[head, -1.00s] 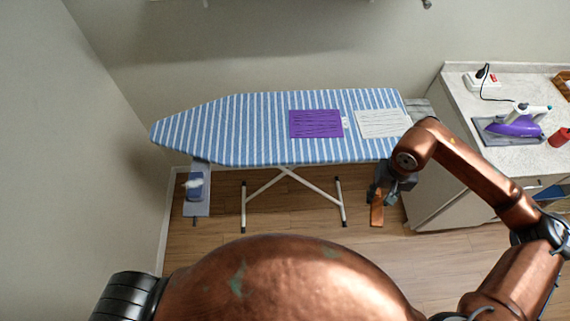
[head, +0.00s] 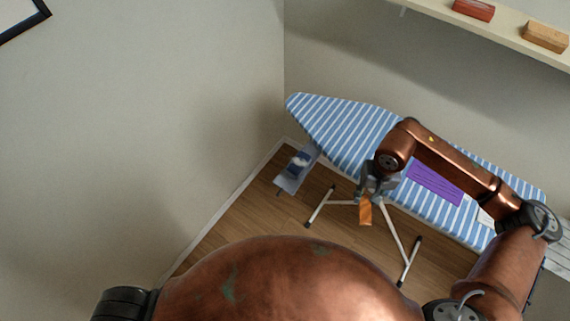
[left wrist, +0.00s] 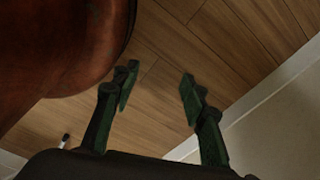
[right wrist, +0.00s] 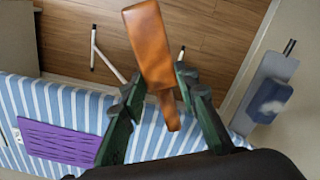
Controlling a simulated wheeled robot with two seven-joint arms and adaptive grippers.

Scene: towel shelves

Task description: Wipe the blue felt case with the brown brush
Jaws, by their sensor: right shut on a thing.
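My right gripper (head: 375,190) is shut on the brown brush (head: 365,212), held in front of the ironing board. In the right wrist view the brush (right wrist: 153,45) sits between the fingers (right wrist: 160,90), its wide part pointing away and its narrow end toward the wrist. A small blue thing, which looks like the blue felt case (head: 299,161), has a whitish patch and lies on a grey tray (head: 290,183) at the board's left end. It also shows at right in the right wrist view (right wrist: 268,101), apart from the brush. My left gripper (left wrist: 158,90) is open and empty over the floor.
The blue-striped ironing board (head: 340,125) carries a purple mat (head: 436,184) and a white one. Its white legs (head: 393,232) stand on the wooden floor. A wall shelf (head: 520,45) holds a red and a tan block. Walls stand close behind the board and left of it.

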